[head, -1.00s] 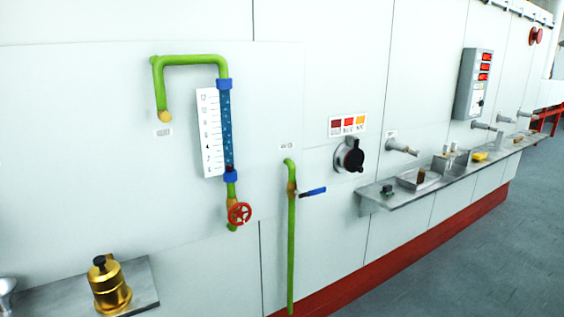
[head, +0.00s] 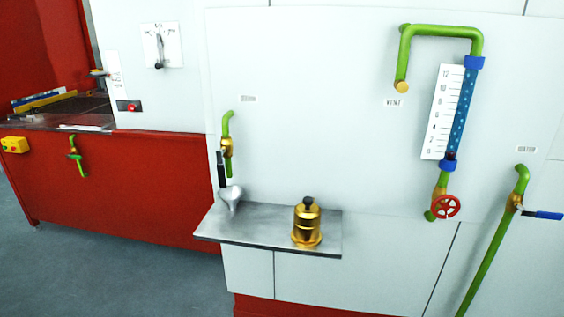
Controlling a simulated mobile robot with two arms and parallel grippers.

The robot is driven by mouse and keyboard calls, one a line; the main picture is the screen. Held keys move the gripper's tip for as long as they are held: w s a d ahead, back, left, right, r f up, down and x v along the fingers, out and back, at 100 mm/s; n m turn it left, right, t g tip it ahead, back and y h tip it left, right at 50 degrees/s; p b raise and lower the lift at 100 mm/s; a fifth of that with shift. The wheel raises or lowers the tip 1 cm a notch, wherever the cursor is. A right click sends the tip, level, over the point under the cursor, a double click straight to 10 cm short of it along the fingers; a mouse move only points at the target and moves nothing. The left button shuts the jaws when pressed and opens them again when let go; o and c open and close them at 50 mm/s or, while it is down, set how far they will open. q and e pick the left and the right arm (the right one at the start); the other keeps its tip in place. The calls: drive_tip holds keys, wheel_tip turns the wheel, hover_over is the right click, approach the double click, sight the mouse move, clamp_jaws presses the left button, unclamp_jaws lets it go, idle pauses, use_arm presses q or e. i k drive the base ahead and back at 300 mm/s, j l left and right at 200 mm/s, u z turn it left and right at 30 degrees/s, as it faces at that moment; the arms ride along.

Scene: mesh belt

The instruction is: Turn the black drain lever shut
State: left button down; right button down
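A black lever (head: 221,169) hangs straight down beside a brass valve (head: 227,147) on a short green pipe (head: 227,122), on the white wall panel left of centre. A small label sits above the pipe; its text is too blurred to read. The lever's lower end is just above a silver funnel (head: 231,195), close to it in the picture; I cannot tell whether they touch. Neither of my grippers is in view.
A metal shelf (head: 265,236) under the lever carries the funnel and a brass pot (head: 307,222). To the right are a gauge (head: 463,110), a red handwheel (head: 446,206) and a blue lever (head: 543,215). A red cabinet (head: 140,190) stands left; grey floor (head: 120,275) is clear.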

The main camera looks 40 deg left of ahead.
sight(220, 164)
drive_tip(key=u, duration=1.75)
